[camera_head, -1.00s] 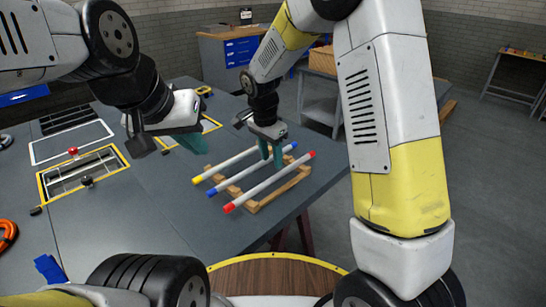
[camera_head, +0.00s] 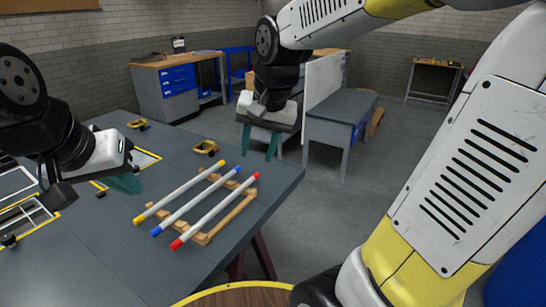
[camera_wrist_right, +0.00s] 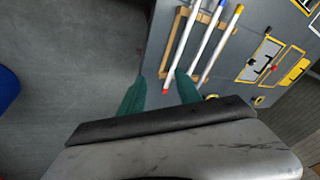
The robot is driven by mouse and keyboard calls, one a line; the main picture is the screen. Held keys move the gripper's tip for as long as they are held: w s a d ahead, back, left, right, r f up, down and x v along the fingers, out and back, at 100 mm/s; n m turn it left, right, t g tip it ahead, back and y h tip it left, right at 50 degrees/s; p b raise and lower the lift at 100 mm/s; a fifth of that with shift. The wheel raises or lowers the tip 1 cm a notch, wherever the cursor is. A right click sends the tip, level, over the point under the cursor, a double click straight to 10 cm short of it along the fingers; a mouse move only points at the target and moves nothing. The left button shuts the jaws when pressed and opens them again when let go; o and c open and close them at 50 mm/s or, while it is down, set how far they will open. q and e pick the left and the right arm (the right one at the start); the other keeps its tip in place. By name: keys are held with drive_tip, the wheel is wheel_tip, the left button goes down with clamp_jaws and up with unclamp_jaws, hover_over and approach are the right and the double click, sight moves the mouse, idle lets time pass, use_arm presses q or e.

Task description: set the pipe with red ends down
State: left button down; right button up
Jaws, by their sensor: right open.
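The pipe with red ends (camera_head: 214,212) is white and lies across a wooden rack (camera_head: 238,208) on the grey table, nearest the table's right edge. Beside it lie the blue-ended pipe (camera_head: 196,201) and the yellow-ended pipe (camera_head: 179,191), roughly parallel. My right gripper (camera_head: 261,145) is open and empty, raised past the rack's far end and apart from the pipes. In the right wrist view, the red-ended pipe (camera_wrist_right: 178,52) shows beyond the teal fingers, one red end visible. My left gripper (camera_head: 122,184) hangs over the table left of the rack; its jaw opening is unclear.
Yellow-black items (camera_head: 206,147) sit on the table (camera_head: 120,245) behind the rack. Yellow-framed panels lie at the left. A grey bench (camera_head: 341,105) and a blue drawer cabinet (camera_head: 178,80) stand beyond. Open floor lies right of the table.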

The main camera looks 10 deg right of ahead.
drive_tip(key=s+d+r+n+t, duration=0.1)
drive_tip(key=s+d+n+t, duration=0.1)
drive_tip(key=s, duration=0.8)
drive_tip(key=shift+d+r+n+t+y, duration=0.25)
drive_tip(key=shift+d+n+t+y, duration=0.05)
drive_tip(key=shift+d+n, duration=0.65)
